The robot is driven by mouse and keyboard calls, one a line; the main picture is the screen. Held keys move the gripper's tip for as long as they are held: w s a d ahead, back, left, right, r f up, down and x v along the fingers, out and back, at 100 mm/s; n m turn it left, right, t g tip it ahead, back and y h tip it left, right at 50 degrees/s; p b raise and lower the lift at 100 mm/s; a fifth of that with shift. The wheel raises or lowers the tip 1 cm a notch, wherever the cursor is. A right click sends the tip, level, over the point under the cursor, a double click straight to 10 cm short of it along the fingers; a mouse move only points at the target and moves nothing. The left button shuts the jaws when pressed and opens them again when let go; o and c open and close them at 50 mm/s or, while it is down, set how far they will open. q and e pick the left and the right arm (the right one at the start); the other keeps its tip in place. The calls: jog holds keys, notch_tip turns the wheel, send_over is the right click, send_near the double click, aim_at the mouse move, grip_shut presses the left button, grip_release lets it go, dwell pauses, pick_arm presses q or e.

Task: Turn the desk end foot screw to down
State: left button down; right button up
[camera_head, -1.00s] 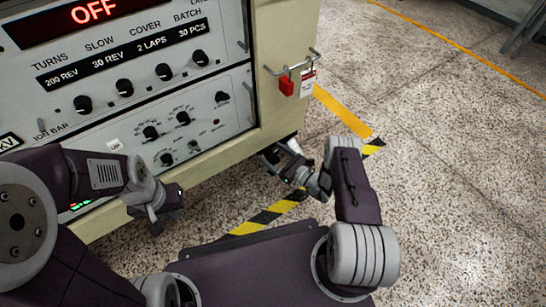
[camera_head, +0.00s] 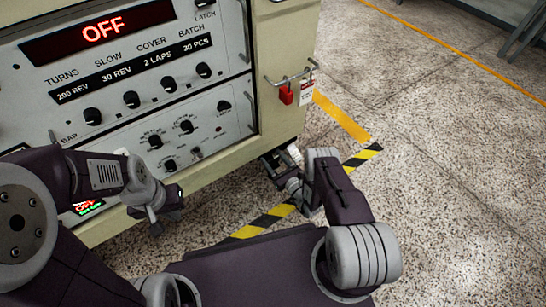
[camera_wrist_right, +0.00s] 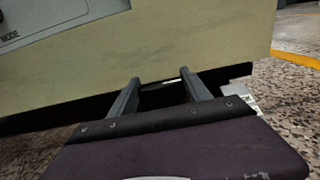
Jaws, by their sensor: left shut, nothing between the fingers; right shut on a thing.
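The desk end foot screw is under the near right bottom corner of the cream cabinet (camera_head: 287,128). In the right wrist view a dark piece (camera_wrist_right: 163,98) with a small bright glint sits between my fingertips, below the cabinet's lower edge. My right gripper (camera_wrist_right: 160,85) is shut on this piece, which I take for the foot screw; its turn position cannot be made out. In the head view the right gripper (camera_head: 272,160) is low at that corner, and the screw is hidden. My left gripper (camera_head: 165,218) is shut and empty in front of the cabinet's lower front.
The cabinet's panel has a display reading OFF (camera_head: 103,32) and several knobs. A red padlock (camera_head: 286,95) and a white tag (camera_head: 307,93) hang from a bar on its side. Yellow-black tape (camera_head: 262,220) marks the floor.

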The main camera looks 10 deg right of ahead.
jog(key=o, duration=1.4)
jog(key=shift+c, duration=0.2)
jog(key=p+v, duration=0.5)
jog(key=v, duration=0.4)
